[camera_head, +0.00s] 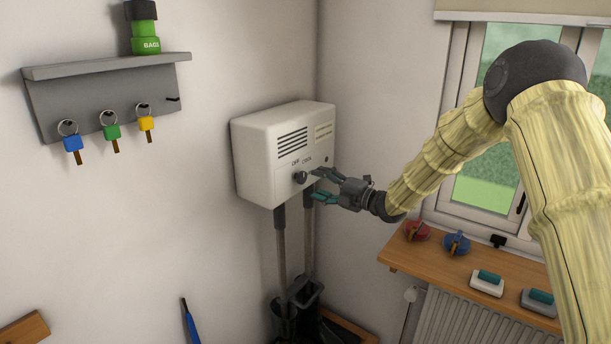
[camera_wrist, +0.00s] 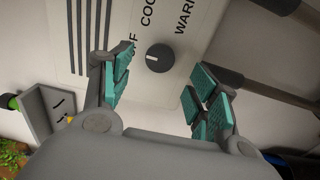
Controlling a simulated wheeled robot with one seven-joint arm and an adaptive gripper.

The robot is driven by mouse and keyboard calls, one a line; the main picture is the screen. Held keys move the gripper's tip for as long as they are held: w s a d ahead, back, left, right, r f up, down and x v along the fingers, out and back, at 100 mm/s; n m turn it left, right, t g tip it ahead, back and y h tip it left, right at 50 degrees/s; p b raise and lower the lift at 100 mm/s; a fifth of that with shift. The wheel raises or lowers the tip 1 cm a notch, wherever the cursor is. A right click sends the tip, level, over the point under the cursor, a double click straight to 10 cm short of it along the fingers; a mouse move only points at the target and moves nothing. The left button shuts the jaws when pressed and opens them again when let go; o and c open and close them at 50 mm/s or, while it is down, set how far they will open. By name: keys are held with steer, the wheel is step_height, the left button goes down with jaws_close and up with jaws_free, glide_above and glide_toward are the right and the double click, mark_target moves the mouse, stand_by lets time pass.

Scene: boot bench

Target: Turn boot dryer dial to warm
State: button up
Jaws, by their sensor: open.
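The boot dryer (camera_head: 262,155) is a white wall box with vents, and black-and-grey hoses run down below it. Its dark round dial (camera_head: 300,177) is on the front, beside the labels OFF and COOL. In the wrist view the dial (camera_wrist: 158,57) shows a short white mark on its left side, toward the partly hidden OFF label; COOL and WARM are also readable. My gripper (camera_head: 314,182), with teal finger pads, is open just right of the dial. In the wrist view its fingers (camera_wrist: 157,75) are spread on either side of the dial, without visible contact.
A grey key rack (camera_head: 60,95) with several keys hangs on the left wall, a green can (camera_head: 146,45) on top. Boots (camera_head: 300,300) are below the dryer. A wooden sill (camera_head: 450,268) at right holds brushes and tins. Clear wall lies left of the dryer.

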mark_target(304, 178)
steer(key=shift+p+x, duration=1.1)
steer(key=shift+x, duration=1.9)
steer(key=shift+c, duration=0.2)
steer(key=c, duration=1)
